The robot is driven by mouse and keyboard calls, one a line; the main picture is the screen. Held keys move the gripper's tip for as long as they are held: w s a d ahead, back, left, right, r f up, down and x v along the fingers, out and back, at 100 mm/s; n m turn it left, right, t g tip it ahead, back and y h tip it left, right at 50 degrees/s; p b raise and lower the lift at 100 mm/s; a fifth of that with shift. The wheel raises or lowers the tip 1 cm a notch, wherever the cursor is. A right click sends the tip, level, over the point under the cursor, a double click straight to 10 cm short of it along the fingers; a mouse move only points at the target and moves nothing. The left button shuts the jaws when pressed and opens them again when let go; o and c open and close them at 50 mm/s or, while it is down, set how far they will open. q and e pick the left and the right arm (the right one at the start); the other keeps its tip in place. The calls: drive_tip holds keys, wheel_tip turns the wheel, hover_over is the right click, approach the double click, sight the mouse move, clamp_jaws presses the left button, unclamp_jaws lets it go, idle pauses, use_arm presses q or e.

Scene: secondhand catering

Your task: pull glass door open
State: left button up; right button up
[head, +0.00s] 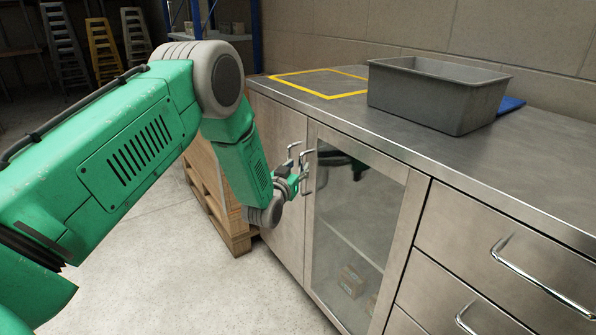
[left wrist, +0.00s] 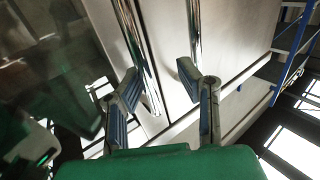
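The glass door (head: 352,225) is a metal-framed pane in the steel cabinet and looks shut. Its upright bar handle (head: 307,172) is on the left frame edge; it also shows in the left wrist view (left wrist: 137,45). My left gripper (head: 297,180) is at the handles, with its fingers apart (left wrist: 158,82). In the wrist view the glass door's handle runs beside the inner side of the left finger; I cannot tell whether they touch. The neighbouring solid door's handle (left wrist: 193,35) is by the right finger. My right gripper is not in view.
A solid door (head: 280,135) is left of the glass door, drawers (head: 500,255) with bar handles are right. A grey bin (head: 430,95) and a yellow-outlined square (head: 320,82) are on the worktop. A wooden pallet (head: 225,225) stands left of the cabinet. The floor in front is clear.

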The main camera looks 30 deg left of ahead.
use_arm(q)
drive_tip(key=shift+w+d+r, duration=0.1)
drive_tip(key=shift+d+r, duration=0.1)
drive_tip(key=shift+d, duration=0.2)
drive_tip(key=shift+w+d+r, duration=0.1)
drive_tip(key=shift+d+r, duration=0.05)
drive_tip(key=shift+d, duration=0.25)
clamp_jaws()
drive_tip(key=c, duration=0.6)
unclamp_jaws()
drive_tip(key=shift+s+a+f, duration=0.1)
drive_tip(key=shift+a+f, duration=0.1)
drive_tip(key=shift+a, duration=0.3)
drive_tip(key=o, duration=0.6)
drive_tip(key=shift+f, duration=0.1)
drive_tip(key=shift+d+r, duration=0.2)
drive_tip(key=shift+d, duration=0.15)
drive_tip(key=s+d, duration=0.2)
drive_tip(key=s, duration=0.9)
drive_tip(key=shift+s, duration=0.3)
drive_tip(key=shift+d+f, duration=0.1)
